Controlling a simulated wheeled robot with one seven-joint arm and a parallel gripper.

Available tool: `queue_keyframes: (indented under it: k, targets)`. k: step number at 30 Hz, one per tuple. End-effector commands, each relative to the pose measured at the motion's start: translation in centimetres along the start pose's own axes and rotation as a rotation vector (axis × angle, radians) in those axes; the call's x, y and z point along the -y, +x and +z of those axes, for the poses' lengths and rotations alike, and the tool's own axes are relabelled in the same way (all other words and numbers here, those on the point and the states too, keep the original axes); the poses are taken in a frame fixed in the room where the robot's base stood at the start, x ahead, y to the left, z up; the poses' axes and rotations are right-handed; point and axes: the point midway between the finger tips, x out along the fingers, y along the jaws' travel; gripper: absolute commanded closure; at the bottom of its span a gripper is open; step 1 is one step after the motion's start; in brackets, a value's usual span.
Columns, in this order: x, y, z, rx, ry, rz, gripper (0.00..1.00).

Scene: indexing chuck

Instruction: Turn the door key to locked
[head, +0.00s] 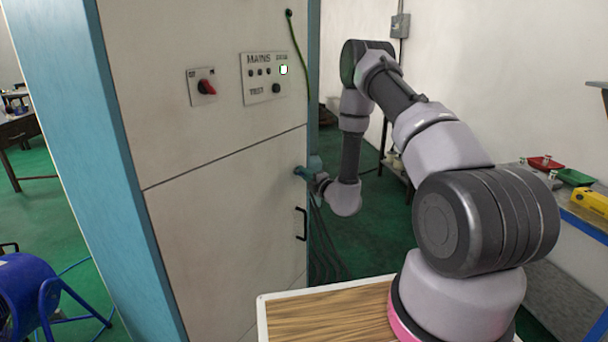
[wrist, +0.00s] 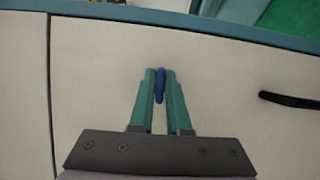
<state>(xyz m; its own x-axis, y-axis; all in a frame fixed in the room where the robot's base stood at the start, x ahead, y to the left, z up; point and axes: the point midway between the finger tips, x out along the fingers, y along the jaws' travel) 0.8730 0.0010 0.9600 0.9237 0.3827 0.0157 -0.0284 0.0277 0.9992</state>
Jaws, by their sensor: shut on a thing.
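The door key shows as a narrow blue bow (wrist: 160,86) between the two green fingers of my gripper (wrist: 160,84) in the wrist view. The fingers are shut on it, one on each side. The key sits at the pale cabinet door (wrist: 95,75). In the head view my gripper (head: 301,172) is at the right part of the lower cabinet door (head: 220,215), above the black handle. The key itself is too small and covered to make out there. The lock face and any locked marking are hidden.
A black door handle (head: 301,224) is close below my gripper; it also shows in the wrist view (wrist: 290,100). A red rotary switch (head: 206,87) and a MAINS panel (head: 264,78) are on the upper cabinet. A blue fan (head: 28,290) stands at the lower left.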

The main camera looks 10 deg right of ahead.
Motion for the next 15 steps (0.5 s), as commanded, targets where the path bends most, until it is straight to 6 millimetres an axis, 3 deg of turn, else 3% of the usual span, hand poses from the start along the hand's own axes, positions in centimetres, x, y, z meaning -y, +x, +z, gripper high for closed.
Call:
queue_keyframes:
  k: [15]
  targets:
    - [0.14,-0.04,0.09,0.002,-0.359,0.149,1.00]
